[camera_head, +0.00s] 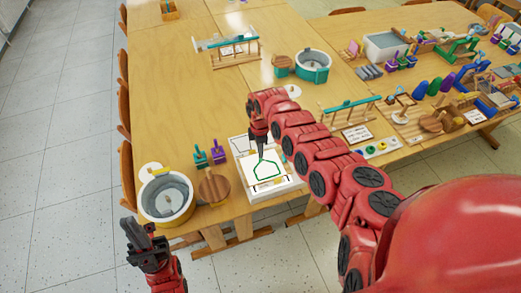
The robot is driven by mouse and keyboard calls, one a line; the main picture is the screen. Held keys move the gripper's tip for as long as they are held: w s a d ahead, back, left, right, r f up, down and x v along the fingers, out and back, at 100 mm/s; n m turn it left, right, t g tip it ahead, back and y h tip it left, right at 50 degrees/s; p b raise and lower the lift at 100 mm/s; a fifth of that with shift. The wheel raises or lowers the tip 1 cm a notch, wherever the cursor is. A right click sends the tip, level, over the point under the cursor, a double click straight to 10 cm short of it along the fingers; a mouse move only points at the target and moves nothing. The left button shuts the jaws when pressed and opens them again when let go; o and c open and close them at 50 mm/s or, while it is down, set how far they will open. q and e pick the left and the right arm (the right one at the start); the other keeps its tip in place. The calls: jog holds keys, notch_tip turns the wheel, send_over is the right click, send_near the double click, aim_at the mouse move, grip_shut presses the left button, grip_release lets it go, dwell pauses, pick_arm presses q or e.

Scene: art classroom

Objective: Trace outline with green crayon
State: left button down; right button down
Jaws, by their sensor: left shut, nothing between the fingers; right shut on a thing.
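A white sheet (258,186) with a green many-sided outline (256,178) lies on a white tray-like board (279,192) near the table's front edge. My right gripper (262,156) comes down over the sheet, pointing at the top of the outline. It is shut on a thin thing, taken to be the green crayon, which is mostly hidden by the fingers. I cannot tell whether its tip touches the paper. My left gripper (138,236) is shut and empty, off the table at the lower left.
A round yellow-rimmed basin (167,198), a round wooden lid (214,188) and small green and purple tools (217,152) stand left of the sheet. A teal-banded basin (311,66) is further back.

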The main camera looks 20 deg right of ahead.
dwell(0.3)
notch_tip(320, 180, up, 4)
jog(key=p, duration=0.3)
jog(key=shift+r, duration=0.15)
dwell(0.5)
